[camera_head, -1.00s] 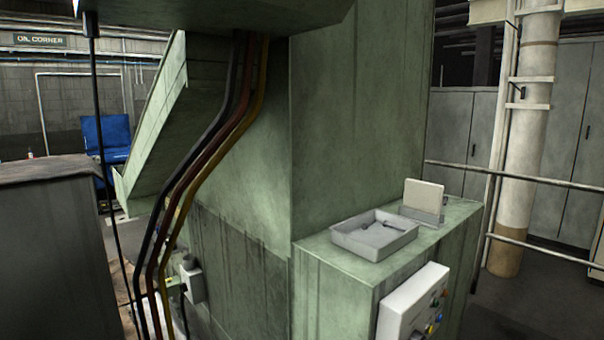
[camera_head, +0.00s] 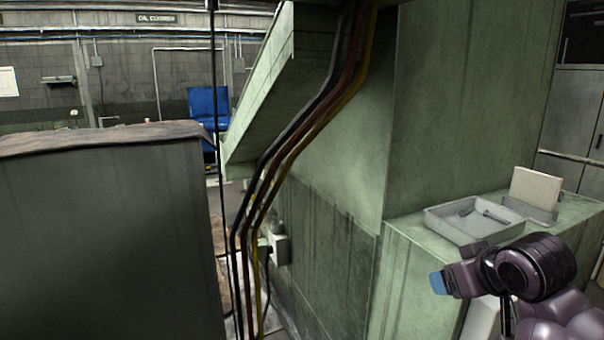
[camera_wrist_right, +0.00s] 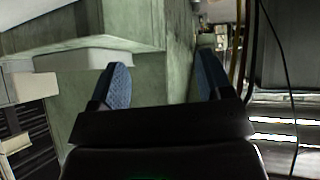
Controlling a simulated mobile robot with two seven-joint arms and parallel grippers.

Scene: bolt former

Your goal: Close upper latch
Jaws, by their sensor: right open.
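No upper latch can be made out in either view. My right gripper (camera_head: 440,283) shows at the lower right of the head view, in front of the green machine (camera_head: 455,90), with a blue pad at its tip. In the right wrist view my right gripper (camera_wrist_right: 162,78) has its two blue-padded fingers wide apart with nothing between them. Green machine panels (camera_wrist_right: 150,75) lie beyond the fingers. My left gripper is in neither view.
A grey tray (camera_head: 455,229) with small tools and a box-like holder (camera_head: 535,190) sit on the machine's ledge. Black, red and yellow cables (camera_head: 285,165) run down the machine. A grey cabinet (camera_head: 110,240) stands at the left.

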